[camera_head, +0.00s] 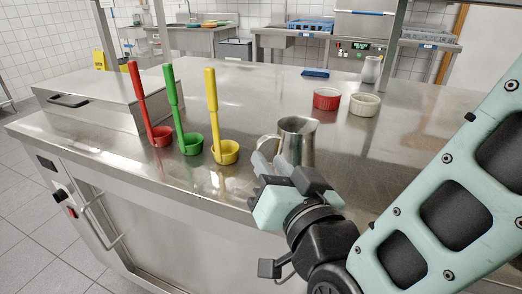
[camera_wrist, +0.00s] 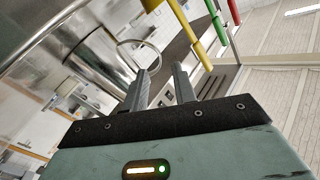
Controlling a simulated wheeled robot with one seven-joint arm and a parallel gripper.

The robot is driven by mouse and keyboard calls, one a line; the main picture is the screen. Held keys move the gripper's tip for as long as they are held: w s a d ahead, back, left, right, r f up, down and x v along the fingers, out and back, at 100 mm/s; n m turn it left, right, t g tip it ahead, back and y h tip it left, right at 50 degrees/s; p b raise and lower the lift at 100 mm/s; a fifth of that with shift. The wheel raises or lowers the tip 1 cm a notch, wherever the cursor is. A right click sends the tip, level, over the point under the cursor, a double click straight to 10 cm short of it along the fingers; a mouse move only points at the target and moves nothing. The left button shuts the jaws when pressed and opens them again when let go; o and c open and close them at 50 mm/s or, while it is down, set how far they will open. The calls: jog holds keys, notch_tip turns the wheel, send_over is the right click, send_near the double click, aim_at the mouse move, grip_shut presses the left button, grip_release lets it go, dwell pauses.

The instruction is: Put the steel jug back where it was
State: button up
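The steel jug (camera_head: 298,138) stands upright on the steel counter near its front edge, its handle pointing left. In the wrist view the jug (camera_wrist: 92,58) fills the upper left, tilted by the camera, with its looped handle near my fingertips. My gripper (camera_head: 271,163) is just in front of the jug, by the handle side, and hides its lower left part. In the wrist view the two fingers of my gripper (camera_wrist: 163,72) are apart with nothing visible held between them. I cannot tell whether a finger touches the handle.
Red (camera_head: 145,105), green (camera_head: 177,110) and yellow (camera_head: 214,116) ladles stand left of the jug. A lidded steel box (camera_head: 95,100) is at far left. The counter's right side is clear.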

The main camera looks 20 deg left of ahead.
jog(key=shift+v, duration=1.8)
jog(key=shift+w+r+n+g+p, duration=0.15)
jog(key=shift+w+n+g+p, duration=0.15)
jog(key=shift+g+p, duration=0.3)
jog(key=shift+d+n+g+p, duration=0.15)
jog(key=shift+n+g+p, duration=0.15)
jog(key=shift+g+p, duration=0.25)
jog(key=shift+d+n+g+h+p, duration=0.3)
jog(key=shift+g+h+p, duration=0.3)
jog(key=shift+g, duration=0.25)
jog(key=s+d+r+n+g+h+p, duration=0.1)
jog(key=s+d+g+h+p, duration=0.3)
jog(key=d, duration=0.6)
jog(key=s+d+r+n+g+h+p, duration=0.2)
jog(key=s+d+g+h+p, duration=0.2)
jog(key=d, duration=0.6)
jog(key=shift+s+d+r+g+h, duration=0.2)
jog(key=shift+s+d+g+h, duration=0.35)
jog(key=shift+g, duration=0.55)
